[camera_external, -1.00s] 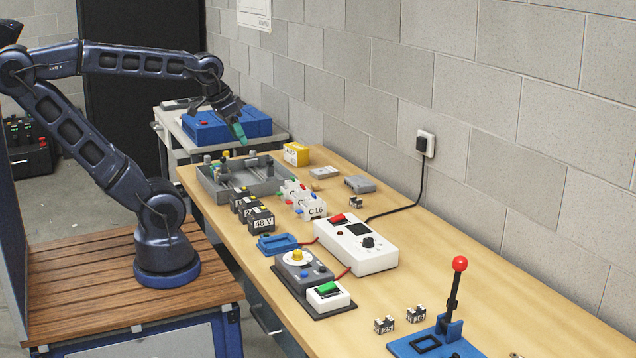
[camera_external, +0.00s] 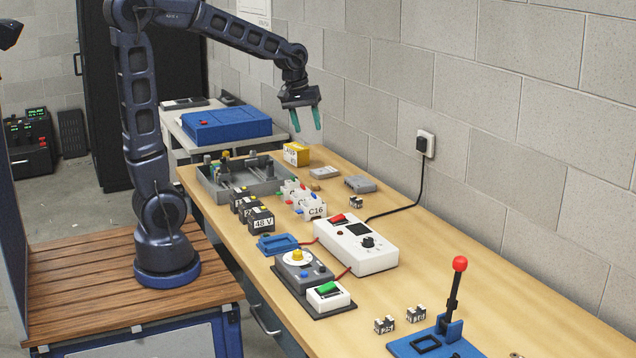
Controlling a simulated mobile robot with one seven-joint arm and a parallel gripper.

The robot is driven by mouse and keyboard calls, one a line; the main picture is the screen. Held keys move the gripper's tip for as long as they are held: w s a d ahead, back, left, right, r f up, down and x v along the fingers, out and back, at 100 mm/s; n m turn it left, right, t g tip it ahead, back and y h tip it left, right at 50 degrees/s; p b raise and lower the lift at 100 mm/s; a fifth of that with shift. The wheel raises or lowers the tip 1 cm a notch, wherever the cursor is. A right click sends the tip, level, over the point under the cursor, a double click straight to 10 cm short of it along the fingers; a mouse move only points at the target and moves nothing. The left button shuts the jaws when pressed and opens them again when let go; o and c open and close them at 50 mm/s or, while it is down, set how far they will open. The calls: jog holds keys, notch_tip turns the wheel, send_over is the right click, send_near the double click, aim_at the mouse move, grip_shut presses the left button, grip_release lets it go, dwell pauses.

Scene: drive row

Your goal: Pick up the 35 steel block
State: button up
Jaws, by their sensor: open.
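My gripper (camera_external: 308,130) is open and empty, pointing down in the air above the far part of the bench, with its two green fingers apart. Three small dark-and-grey blocks could be steel blocks. One block (camera_external: 384,325) and another block (camera_external: 415,314) sit side by side at the near end of the bench, left of the blue lever press (camera_external: 438,340). The third block (camera_external: 356,202) stands farther back by the wall, below and right of my gripper. Their labels are too small to read surely, so I cannot tell which is 35.
A grey tray (camera_external: 207,186) with parts, a yellow box (camera_external: 296,154), black 48 V blocks (camera_external: 261,220) and white C16 units (camera_external: 314,208) stand on the far half. A white instrument box (camera_external: 377,262) with cables sits mid-bench.

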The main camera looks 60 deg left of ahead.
jog(key=w+a+f+n+g, duration=0.1)
jog(key=w+a+f+n, duration=0.1)
jog(key=w+f+n, duration=0.3)
jog(key=w+a+f, duration=0.3)
jog(key=w+f, duration=0.1)
jog(key=w, duration=0.4)
jog(key=n+g, duration=0.1)
jog(key=n, duration=0.5)
send_over(356, 197)
jog(key=s, duration=0.1)
jog(key=shift+h, duration=0.3)
jog(key=f, duration=1.2)
jog(key=d+f, duration=0.1)
jog(key=f, duration=0.5)
jog(key=shift+f, duration=0.3)
jog(key=shift+w+a+f, duration=0.1)
jog(key=shift+w+f, duration=0.05)
jog(key=shift+f, duration=1.15)
jog(key=shift+w+f, duration=0.1)
jog(key=shift+f, duration=1.2)
grip_shut()
